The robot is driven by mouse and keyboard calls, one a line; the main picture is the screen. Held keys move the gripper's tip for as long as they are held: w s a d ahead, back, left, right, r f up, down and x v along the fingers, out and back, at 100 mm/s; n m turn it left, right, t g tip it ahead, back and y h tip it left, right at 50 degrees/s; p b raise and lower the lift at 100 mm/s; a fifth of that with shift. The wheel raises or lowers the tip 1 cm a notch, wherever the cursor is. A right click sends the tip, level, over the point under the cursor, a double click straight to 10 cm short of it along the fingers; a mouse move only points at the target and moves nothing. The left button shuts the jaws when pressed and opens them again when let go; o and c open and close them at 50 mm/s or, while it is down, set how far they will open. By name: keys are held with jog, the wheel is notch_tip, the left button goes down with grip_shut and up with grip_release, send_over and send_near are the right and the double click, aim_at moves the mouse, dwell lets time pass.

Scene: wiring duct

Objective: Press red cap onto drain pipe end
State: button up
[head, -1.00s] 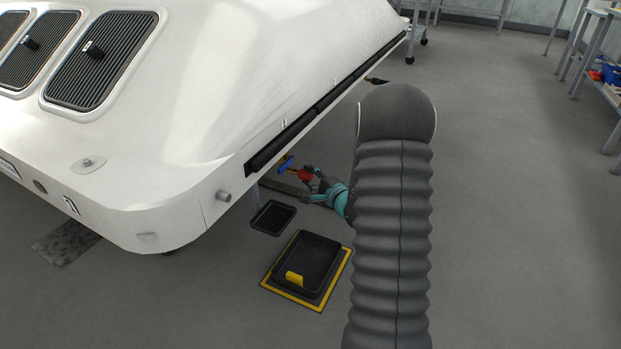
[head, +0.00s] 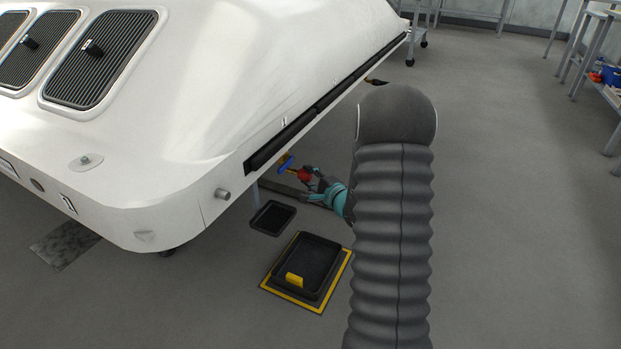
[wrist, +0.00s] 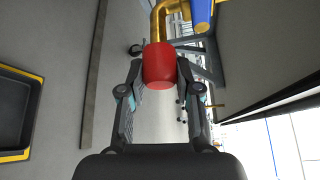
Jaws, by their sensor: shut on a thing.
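The red cap (wrist: 159,66) is held between the two fingers of my gripper (wrist: 160,85) in the wrist view. In the head view the red cap (head: 304,175) shows at the tip of my gripper (head: 309,180), low beside the white body's edge. The brass drain pipe (wrist: 157,22) bends down to just beyond the cap in the wrist view. The cap hides the pipe's end, so I cannot tell whether they touch. A blue valve handle (head: 286,164) sits by the pipe; it also shows in the wrist view (wrist: 202,14).
The large white body (head: 190,110) overhangs the pipe on the left. A black tray (head: 272,218) and a yellow-edged mat (head: 286,293) with a larger black tray (head: 327,255) lie on the floor below. Open floor is at the right.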

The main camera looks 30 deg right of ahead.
jog(key=shift+w+a+b, duration=0.5)
jog(key=shift+w+a, duration=0.15)
jog(key=shift+w, duration=0.2)
jog(key=o, duration=0.9)
jog(key=s, duration=0.4)
jog(key=s+d+r, duration=0.1)
jog(key=s, duration=0.7)
jog(key=shift+d+r, duration=0.15)
jog(key=shift+d, duration=0.15)
jog(key=shift+w, duration=0.1)
